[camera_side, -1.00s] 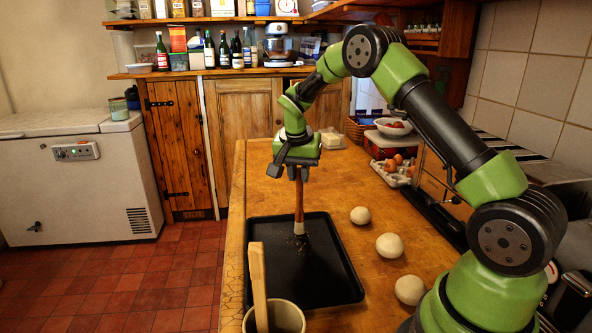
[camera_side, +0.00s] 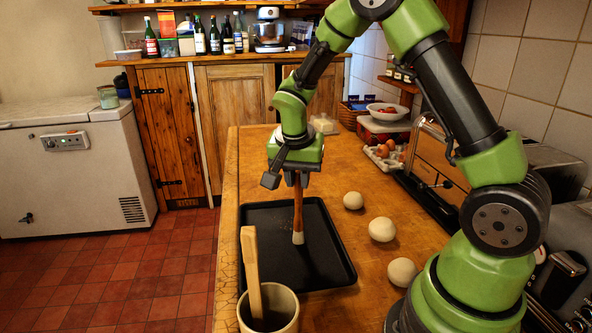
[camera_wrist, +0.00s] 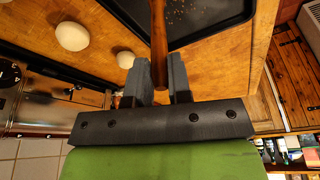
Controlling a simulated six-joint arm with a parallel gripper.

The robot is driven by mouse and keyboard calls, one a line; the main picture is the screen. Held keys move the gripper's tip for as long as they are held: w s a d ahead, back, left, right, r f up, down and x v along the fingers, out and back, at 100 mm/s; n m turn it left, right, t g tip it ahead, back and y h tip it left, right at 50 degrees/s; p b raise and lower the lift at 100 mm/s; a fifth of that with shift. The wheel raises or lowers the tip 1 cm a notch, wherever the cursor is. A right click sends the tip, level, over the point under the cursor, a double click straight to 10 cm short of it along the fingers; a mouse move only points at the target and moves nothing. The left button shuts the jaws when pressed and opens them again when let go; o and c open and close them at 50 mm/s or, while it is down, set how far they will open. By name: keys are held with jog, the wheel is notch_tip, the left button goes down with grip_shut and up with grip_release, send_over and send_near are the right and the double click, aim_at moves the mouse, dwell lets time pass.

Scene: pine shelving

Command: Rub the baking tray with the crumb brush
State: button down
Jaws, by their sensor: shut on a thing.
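The crumb brush (camera_side: 298,207) hangs upright, with a wooden handle and a pale bristle tip pointing down. My gripper (camera_side: 297,172) is shut on the upper handle; in the wrist view the handle (camera_wrist: 158,35) runs between the two fingers (camera_wrist: 160,80). The bristle tip appears to touch the black baking tray (camera_side: 325,265) near its middle; exact contact is hard to tell. The tray lies flat on the wooden counter and also shows in the wrist view (camera_wrist: 215,25). Small crumbs (camera_wrist: 176,18) lie on it. The bristles are out of the wrist view.
A beige pot (camera_side: 284,309) with a wooden utensil (camera_side: 251,270) stands at the tray's near edge. Several dough balls (camera_side: 382,229) sit right of the tray. An egg carton (camera_side: 383,158) and a fruit bowl (camera_side: 387,112) stand farther back.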

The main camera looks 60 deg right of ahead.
jog(key=shift+s+a+r, duration=0.15)
jog(key=shift+s+r, duration=0.05)
notch_tip(320, 180, up, 8)
jog(key=shift+f, duration=0.15)
dwell(0.4)
dwell(0.8)
